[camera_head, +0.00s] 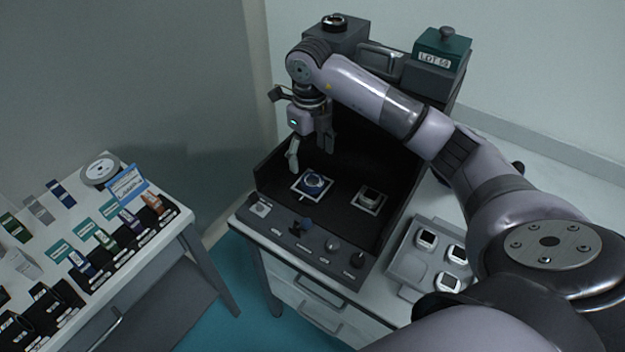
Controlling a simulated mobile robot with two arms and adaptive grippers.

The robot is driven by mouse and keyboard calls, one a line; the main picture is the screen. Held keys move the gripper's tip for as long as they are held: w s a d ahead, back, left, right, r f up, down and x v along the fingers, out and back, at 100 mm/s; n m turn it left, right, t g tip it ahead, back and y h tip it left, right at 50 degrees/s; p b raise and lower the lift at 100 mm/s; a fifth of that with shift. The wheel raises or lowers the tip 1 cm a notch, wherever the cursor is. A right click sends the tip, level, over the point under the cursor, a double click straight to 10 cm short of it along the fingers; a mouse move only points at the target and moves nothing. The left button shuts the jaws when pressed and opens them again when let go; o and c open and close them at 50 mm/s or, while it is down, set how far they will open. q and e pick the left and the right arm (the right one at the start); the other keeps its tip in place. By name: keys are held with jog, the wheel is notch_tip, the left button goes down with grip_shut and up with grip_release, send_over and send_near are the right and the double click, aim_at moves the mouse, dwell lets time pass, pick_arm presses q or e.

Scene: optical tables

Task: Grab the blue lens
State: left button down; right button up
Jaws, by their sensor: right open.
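The blue lens (314,181) sits on a white square pad on the left part of the dark open-fronted bench unit (336,200). My right gripper (312,158) is above and slightly behind the lens, fingers pointing down and spread apart. Nothing shows between its fingers, and it appears apart from the lens. My left gripper is not in view.
A second pad with a dark square item (369,196) lies to the right of the lens. Knobs line the unit's front edge. A grey tray (405,262) with several white-framed pieces stands at right. Dark walls enclose the unit's back and sides. A side table (185,215) with labelled samples stands at left.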

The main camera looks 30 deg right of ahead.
aim_at(314, 181)
notch_tip(314, 181, down, 3)
jog(key=shift+f, duration=0.1)
jog(key=shift+f+p, duration=0.2)
jog(key=shift+p, duration=0.1)
jog(key=f, duration=0.1)
jog(key=f+p, duration=0.1)
jog(key=f, duration=0.2)
jog(key=shift+s+d+f, duration=0.2)
jog(key=shift+d, duration=0.2)
jog(key=shift+f+p, duration=0.3)
jog(key=shift+f, duration=0.05)
jog(key=shift+c, duration=0.8)
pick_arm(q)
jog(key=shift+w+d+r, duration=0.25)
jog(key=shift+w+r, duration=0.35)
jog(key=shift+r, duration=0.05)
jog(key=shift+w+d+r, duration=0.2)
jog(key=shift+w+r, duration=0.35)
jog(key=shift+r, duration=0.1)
pick_arm(e)
jog(key=c, duration=1.2)
